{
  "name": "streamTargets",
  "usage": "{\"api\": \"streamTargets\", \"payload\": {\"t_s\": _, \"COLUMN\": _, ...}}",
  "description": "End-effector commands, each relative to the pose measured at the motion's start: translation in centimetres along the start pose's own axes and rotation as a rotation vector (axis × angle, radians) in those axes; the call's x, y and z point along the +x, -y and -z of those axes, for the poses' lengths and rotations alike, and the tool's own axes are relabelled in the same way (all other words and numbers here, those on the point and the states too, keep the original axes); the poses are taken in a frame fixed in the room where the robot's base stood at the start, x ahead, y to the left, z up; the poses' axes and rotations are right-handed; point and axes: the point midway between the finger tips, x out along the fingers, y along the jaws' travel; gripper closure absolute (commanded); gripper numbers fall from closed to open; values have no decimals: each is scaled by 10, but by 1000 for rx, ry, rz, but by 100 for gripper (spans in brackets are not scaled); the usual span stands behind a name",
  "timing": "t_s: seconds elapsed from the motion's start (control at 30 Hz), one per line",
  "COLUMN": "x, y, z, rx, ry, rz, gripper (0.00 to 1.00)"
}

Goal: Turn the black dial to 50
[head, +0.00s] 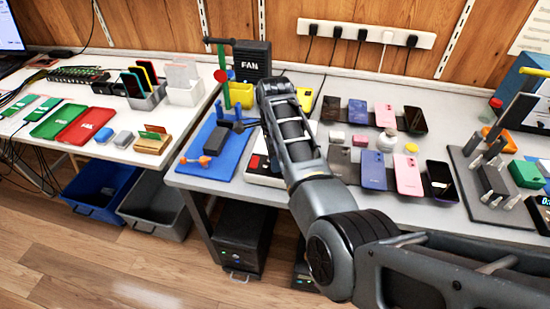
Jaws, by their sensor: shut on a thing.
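I cannot make out the black dial or its numbers in the head view. A white device (256,174) with a red part on its top lies on the grey table, partly covered by my forearm. My arm reaches from the lower right up over this device. My gripper does not show; the far end of my arm hides that area. What the gripper touches is hidden.
Left of the device is a blue mat (235,160) with an orange piece (204,161) and a green post (224,75). A black box marked FAN (252,62) stands behind. Several phones lie to the right, with a grey fixture (492,183) beyond.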

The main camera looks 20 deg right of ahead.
Motion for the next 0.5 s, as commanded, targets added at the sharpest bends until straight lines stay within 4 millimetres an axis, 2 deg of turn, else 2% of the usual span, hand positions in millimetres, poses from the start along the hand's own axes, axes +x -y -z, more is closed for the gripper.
{"api": "streamTargets", "payload": {"t_s": 0.03, "x": 0, "y": 0, "z": 0, "rx": 0, "ry": 0, "rz": -1, "gripper": 87}}
{"api": "streamTargets", "payload": {"t_s": 0.17, "x": 0, "y": 0, "z": 0, "rx": 0, "ry": 0, "rz": -1, "gripper": 99}}
{"api": "streamTargets", "payload": {"t_s": 0.5, "x": -1, "y": 0, "z": 0, "rx": -46, "ry": -1, "rz": -1, "gripper": 100}}
